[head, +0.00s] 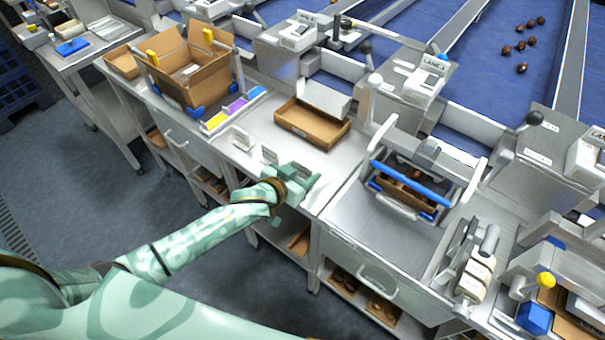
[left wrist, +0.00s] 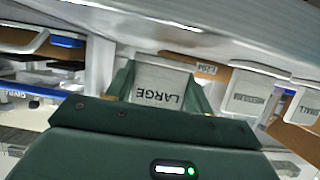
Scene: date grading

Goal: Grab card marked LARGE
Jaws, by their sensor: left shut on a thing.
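In the left wrist view the card marked LARGE (left wrist: 160,85) stands between the fingers of my left gripper (left wrist: 160,95). Its lettering is upside down in that view. My left gripper is shut on this card. In the head view my left gripper (head: 300,182) is at the front edge of the steel table, and it hides most of the card. Two more cards stand in a row to the right in the left wrist view: one that seems to read MEDIUM (left wrist: 249,95) and one marked SMALL (left wrist: 304,106). My right gripper is not in view.
An open cardboard tray (head: 312,125) lies behind the cards. A large open carton (head: 190,75) stands at the left, with yellow, purple and blue strips (head: 236,107) beside it. A blue-handled rack (head: 412,185) stands on the table to the right.

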